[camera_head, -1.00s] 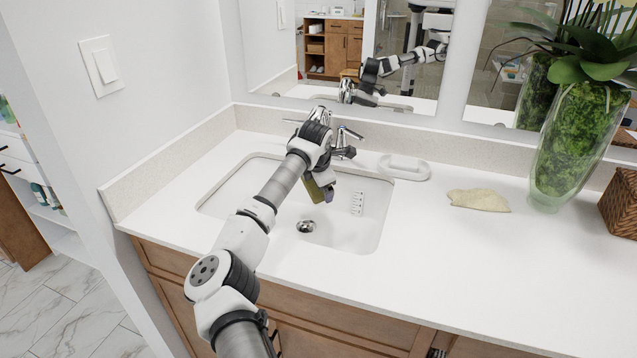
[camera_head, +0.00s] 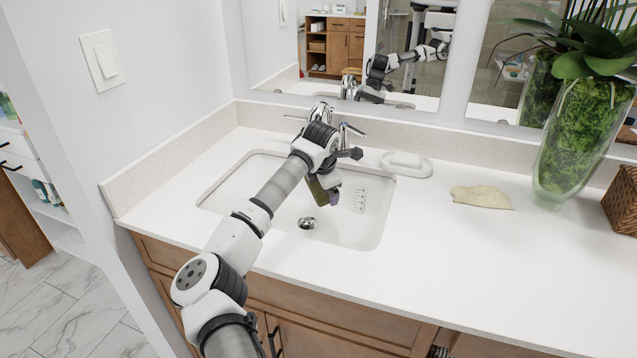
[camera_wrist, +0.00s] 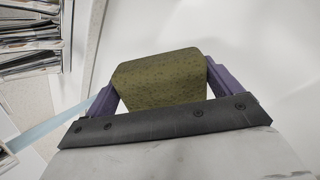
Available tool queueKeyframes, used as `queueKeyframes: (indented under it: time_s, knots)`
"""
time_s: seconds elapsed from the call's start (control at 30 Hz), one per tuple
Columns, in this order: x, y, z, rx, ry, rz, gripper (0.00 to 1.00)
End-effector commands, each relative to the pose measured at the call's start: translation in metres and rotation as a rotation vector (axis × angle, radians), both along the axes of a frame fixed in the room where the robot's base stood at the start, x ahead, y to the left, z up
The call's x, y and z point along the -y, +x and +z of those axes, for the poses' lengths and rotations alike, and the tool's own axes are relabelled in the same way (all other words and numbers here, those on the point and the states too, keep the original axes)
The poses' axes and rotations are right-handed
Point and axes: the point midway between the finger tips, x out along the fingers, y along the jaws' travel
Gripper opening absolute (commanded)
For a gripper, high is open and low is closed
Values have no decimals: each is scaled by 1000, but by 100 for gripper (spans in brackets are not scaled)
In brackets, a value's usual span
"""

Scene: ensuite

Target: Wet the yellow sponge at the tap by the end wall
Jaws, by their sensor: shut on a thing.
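My gripper (camera_head: 326,190) is shut on the yellow sponge and holds it over the sink basin (camera_head: 230,190). The sponge (camera_wrist: 160,78) looks olive-yellow and speckled in the wrist view, with a dark finger at each side. In the head view only part of the sponge (camera_head: 318,192) shows below my wrist. The chrome tap (camera_head: 323,110) stands at the back rim of the sink, near the end wall, partly hidden behind my wrist. Its right lever (camera_head: 352,131) shows beside my wrist. I cannot tell whether water runs or whether the sponge is wet.
A white soap dish (camera_head: 420,170) stands right of the sink. A crumpled beige cloth (camera_head: 482,197) and a tall glass vase (camera_head: 575,150) are farther right. The end wall (camera_head: 165,70) is at left and a mirror (camera_head: 270,60) at the back. The front right counter (camera_head: 480,270) is clear.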

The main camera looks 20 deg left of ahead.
Motion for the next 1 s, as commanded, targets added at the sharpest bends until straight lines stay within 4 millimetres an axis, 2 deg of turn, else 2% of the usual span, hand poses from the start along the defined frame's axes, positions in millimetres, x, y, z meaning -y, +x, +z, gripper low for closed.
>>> queueKeyframes:
  time_s: [0.6, 1.0]
  knots:
    - [9, -48, -2, 0, 0, -1, 72]
    - [10, -54, 0, -1, 0, 1, 72]
